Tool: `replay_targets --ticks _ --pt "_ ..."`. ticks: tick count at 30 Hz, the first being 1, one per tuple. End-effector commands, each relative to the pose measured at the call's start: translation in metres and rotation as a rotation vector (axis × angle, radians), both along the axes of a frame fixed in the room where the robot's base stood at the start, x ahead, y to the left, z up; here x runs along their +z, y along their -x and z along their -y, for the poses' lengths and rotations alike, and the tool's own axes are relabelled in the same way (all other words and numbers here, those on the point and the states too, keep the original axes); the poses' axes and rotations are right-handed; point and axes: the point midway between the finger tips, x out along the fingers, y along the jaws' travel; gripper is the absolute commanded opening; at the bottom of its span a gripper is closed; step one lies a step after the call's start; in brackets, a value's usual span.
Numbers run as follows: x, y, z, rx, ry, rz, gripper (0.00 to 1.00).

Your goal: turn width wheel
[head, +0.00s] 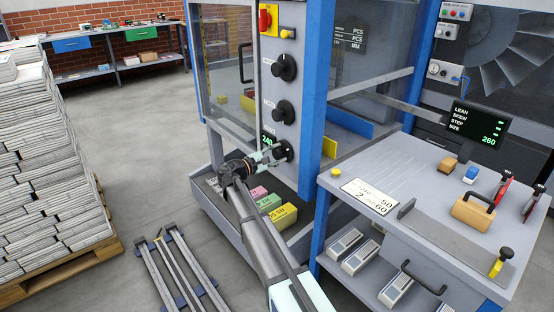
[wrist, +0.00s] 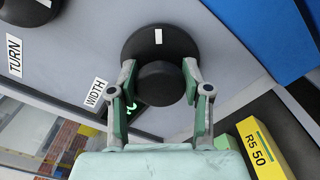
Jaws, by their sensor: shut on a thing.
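The width wheel (head: 285,150) is a black round knob, lowest of the three on the grey machine panel. In the wrist view the wheel (wrist: 160,45) has a wide dark disc with a white mark near its top and a smaller round hub. My gripper (head: 270,156) is at the wheel, its fingers either side of the hub and shut on it. The fingers also show in the wrist view (wrist: 159,76). A "WIDTH" label (wrist: 94,92) sits left of the wheel. A green display (head: 267,140) beside the wheel seems to read 240, partly hidden by my gripper.
Two more black knobs, an upper one (head: 284,67) and a middle one (head: 283,110), sit above. Coloured blocks, including a yellow one (head: 283,214), lie in the tray below. A blue post (head: 318,100) and a grey worktable (head: 420,215) stand close on the right.

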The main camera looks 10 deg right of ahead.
Motion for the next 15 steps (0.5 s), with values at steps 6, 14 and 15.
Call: replay_targets --ticks 6,14,15 --pt "-0.0044 -0.0001 0.0011 0.0 -0.098 0.181 0.14" --pt "-0.0056 0.0 0.0013 0.001 -0.216 0.398 0.14" --pt "-0.006 0.0 0.0013 0.001 -0.234 0.432 0.14"
